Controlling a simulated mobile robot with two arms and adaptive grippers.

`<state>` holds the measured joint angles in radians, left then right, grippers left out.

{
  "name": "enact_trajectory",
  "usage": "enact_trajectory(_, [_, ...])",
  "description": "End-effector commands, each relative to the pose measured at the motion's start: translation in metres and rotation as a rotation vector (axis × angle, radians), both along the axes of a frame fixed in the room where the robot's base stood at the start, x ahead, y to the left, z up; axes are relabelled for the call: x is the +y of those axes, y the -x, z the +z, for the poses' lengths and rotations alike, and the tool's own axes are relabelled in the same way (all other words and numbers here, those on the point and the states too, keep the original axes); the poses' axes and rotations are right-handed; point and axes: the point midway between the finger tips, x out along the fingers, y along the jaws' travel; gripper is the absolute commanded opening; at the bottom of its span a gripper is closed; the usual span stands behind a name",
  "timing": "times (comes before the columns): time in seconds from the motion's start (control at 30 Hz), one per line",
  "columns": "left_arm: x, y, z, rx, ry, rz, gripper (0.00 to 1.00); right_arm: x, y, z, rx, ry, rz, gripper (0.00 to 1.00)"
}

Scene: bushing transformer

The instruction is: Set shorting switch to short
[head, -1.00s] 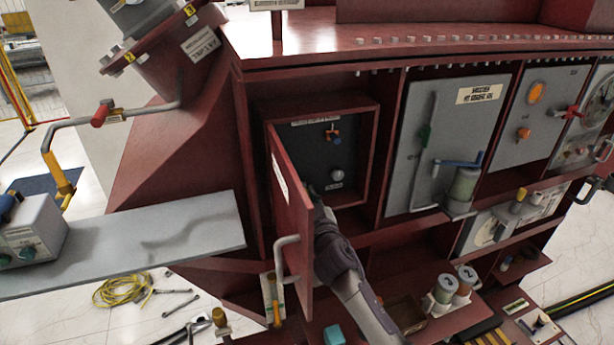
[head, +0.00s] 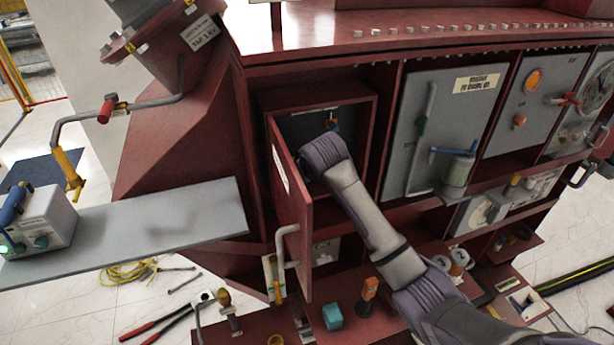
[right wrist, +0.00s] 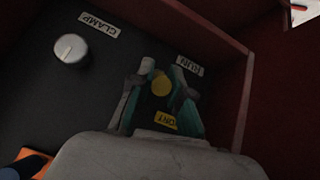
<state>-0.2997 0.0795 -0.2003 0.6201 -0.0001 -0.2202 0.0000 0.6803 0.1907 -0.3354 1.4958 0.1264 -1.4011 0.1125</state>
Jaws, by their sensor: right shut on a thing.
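The open control box (head: 372,110) sits in the red cabinet, its red door (head: 291,220) swung out to the left. My right arm reaches into the box. In the head view my wrist hides the right gripper and most of the dark panel. In the right wrist view the right gripper (right wrist: 161,82) has its teal-tipped fingers on either side of a yellow-ended switch (right wrist: 161,86), shut on it. A RUN label (right wrist: 190,66) is beside one finger and a yellow label (right wrist: 166,119) lies between the fingers; its text is hard to read. My left gripper is out of view.
A round white knob (right wrist: 70,48) with a CLAMP label (right wrist: 100,24) is nearby on the panel. An orange part (right wrist: 28,164) shows at lower left. The box's red side wall (right wrist: 243,100) is close to the gripper. A grey panel (head: 450,125) stands right of the box.

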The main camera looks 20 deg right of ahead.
Motion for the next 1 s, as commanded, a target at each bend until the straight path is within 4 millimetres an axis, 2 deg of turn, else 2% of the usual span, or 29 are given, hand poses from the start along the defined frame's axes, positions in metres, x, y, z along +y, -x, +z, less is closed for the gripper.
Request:
enact_trajectory(0.33, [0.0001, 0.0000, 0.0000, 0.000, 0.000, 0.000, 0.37, 0.0003, -0.0038, 0.0052, 0.149, 0.003, -0.002, 0.00])
enact_trajectory(0.9, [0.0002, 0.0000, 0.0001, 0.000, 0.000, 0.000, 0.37, -0.0001, -0.0042, 0.0055, 0.178, 0.005, -0.003, 0.00])
enact_trajectory(0.93, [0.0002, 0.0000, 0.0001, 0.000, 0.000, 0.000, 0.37, -0.0001, -0.0042, 0.0055, 0.178, 0.005, -0.003, 0.21])
enact_trajectory(1.0, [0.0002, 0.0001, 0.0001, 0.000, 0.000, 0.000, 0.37, -0.0001, -0.0042, 0.0055, 0.178, 0.005, -0.003, 0.33])
